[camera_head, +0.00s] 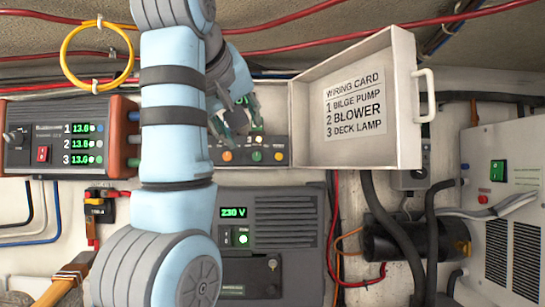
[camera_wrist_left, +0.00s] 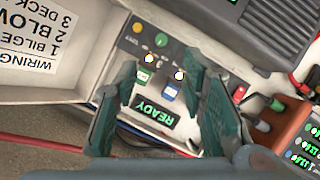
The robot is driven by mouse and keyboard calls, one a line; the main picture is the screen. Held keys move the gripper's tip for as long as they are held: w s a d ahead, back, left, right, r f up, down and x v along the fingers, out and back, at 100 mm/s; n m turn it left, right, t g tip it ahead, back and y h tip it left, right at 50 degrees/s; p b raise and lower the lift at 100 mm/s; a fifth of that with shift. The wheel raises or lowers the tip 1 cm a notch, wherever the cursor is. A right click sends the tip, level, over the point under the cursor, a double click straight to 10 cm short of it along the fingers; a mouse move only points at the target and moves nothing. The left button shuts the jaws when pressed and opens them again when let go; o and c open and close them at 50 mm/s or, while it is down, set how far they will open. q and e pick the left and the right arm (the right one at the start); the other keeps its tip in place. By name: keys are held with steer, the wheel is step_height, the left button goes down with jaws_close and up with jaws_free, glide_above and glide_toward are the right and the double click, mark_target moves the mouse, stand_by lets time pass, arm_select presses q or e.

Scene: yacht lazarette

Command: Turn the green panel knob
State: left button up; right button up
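The green panel knob (camera_head: 257,155) is a small round knob on the front edge of the dark control panel (camera_head: 268,160), between an orange knob (camera_head: 227,156) and a yellow-orange knob (camera_head: 278,155). It also shows near the top of the left wrist view (camera_wrist_left: 161,40). My left gripper (camera_head: 243,118) is over the panel, fingers apart and empty. The green knob lies beyond the fingertips. My right gripper is out of view.
An open lid with a wiring card (camera_head: 354,102) stands right of the panel. A power supply with green readouts (camera_head: 70,140) is at left. A grey 230 V unit (camera_head: 285,225) sits below the panel. Hoses and a black cylinder (camera_head: 400,238) are at right.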

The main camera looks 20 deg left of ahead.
mark_target(256, 155)
arm_select(q)
steer(key=p+x, duration=0.3)
steer(key=x, duration=0.3)
steer(key=p+x, duration=0.3)
steer(key=x, duration=0.3)
steer(key=shift+w+a+r, duration=0.15)
steer(key=shift+w+a, duration=0.1)
steer(key=shift+a, duration=0.05)
steer(key=shift+w+p, duration=0.3)
steer(key=shift+s, duration=0.45)
steer(key=shift+c, duration=0.5)
jaws_close()
